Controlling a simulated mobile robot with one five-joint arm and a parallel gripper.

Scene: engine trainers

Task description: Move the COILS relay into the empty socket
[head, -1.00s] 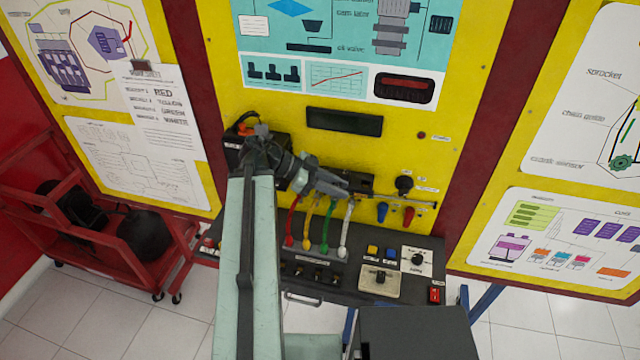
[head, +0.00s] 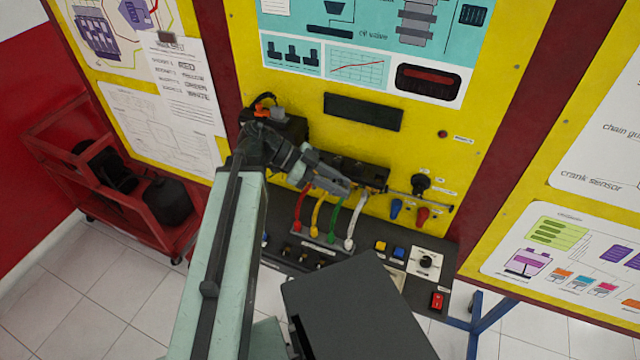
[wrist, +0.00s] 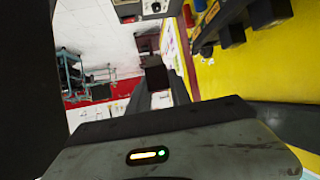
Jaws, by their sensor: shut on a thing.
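My gripper (head: 346,187) is in front of the yellow panel, just above the upper ends of the coloured leads. In the wrist view it is shut on a small dark brown block (wrist: 157,78), which I take to be the COILS relay; no label on it is readable. In the head view the gripper and arm hide the block. A black strip of housings (head: 360,172) is on the panel close behind the gripper. The empty socket cannot be made out in either view.
Red, yellow, green and white leads (head: 356,212) hang just below the gripper. A metal rod (head: 420,198), a black knob (head: 420,183) and blue and red plugs are to the right. A dark control shelf (head: 375,262) juts out below. A red cart (head: 110,180) stands left.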

